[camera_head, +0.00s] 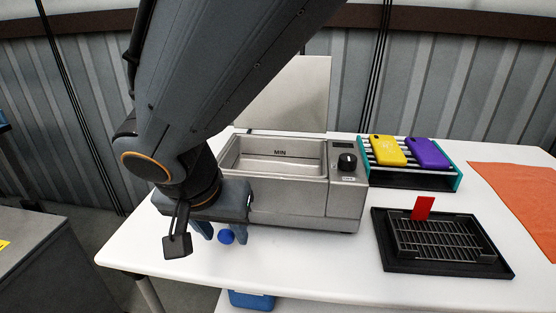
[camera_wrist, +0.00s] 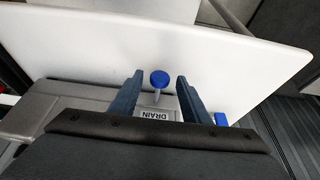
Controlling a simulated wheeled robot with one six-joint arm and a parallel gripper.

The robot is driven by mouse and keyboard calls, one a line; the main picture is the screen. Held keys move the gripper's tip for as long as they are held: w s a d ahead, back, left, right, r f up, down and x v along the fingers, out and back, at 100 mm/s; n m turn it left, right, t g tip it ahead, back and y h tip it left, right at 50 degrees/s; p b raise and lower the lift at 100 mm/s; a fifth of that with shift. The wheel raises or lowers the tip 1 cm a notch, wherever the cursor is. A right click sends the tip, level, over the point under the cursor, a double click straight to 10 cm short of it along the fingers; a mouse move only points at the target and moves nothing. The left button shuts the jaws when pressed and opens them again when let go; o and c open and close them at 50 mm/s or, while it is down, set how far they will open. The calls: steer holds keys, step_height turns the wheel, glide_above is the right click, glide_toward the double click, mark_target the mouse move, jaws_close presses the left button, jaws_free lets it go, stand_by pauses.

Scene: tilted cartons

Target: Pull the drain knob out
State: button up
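The drain knob (camera_head: 226,237) is a blue ball at the front of the steel bath (camera_head: 285,190). In the wrist view the knob (camera_wrist: 159,78) sits on a thin metal stem, beside an upside-down DRAIN label (camera_wrist: 157,115). My gripper (camera_head: 213,231) is open at the front left of the bath, pointing down at the knob. In the wrist view, my gripper's fingers (camera_wrist: 159,84) lie on both sides of the knob, with a visible gap on each side. I see no contact. My arm hides the bath's left end.
The bath's lid (camera_head: 290,95) stands open behind it. On the right are a dial (camera_head: 347,161), a rack (camera_head: 410,179) with yellow and purple cases, a black tray (camera_head: 390,262) with a red card, and an orange mat (camera_head: 520,200). The white table (camera_head: 310,265) is clear in front.

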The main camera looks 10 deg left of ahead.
steer(key=v, duration=0.7)
steer(key=shift+r, duration=0.4)
steer(key=shift+s, duration=0.15)
